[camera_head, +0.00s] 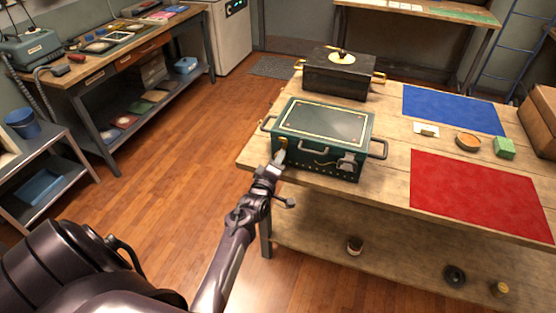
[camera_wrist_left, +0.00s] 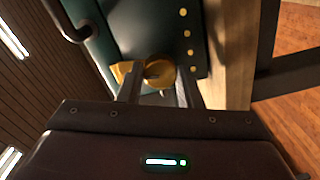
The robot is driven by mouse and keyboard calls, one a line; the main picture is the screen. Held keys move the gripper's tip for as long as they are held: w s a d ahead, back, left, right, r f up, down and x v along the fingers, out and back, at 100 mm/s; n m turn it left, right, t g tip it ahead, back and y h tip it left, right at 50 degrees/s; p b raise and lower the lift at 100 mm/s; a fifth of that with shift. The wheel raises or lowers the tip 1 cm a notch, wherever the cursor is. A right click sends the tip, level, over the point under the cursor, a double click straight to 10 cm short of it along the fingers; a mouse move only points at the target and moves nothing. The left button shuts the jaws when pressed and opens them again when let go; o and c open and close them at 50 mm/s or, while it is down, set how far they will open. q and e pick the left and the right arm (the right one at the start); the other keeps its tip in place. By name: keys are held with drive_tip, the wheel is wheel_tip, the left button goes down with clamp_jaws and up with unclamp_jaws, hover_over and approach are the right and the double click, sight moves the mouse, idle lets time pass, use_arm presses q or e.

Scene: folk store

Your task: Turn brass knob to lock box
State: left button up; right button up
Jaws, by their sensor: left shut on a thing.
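The green box (camera_head: 318,126) with gold trim stands closed on the wooden table, near its front left corner. It has dark handles at its sides and a metal latch (camera_head: 347,161) on its front. My left gripper (camera_head: 279,158) is at the left part of the box's front. In the left wrist view the brass knob (camera_wrist_left: 160,72) sits on the green front face, and my left gripper (camera_wrist_left: 158,92) is shut on it, one finger at each side. The fingers hide part of the knob. My right gripper is not in view.
A black box (camera_head: 338,78) with brass handles stands behind the green box. A blue mat (camera_head: 452,108), a red mat (camera_head: 475,193), a green block (camera_head: 504,148) and a round orange-brown dish (camera_head: 467,141) lie to the right. The floor at left is clear.

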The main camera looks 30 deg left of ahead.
use_arm(q)
drive_tip(key=shift+n, duration=1.1)
drive_tip(key=o, duration=1)
drive_tip(key=p+v, duration=0.5)
drive_tip(key=v, duration=0.2)
drive_tip(key=shift+s, duration=0.4)
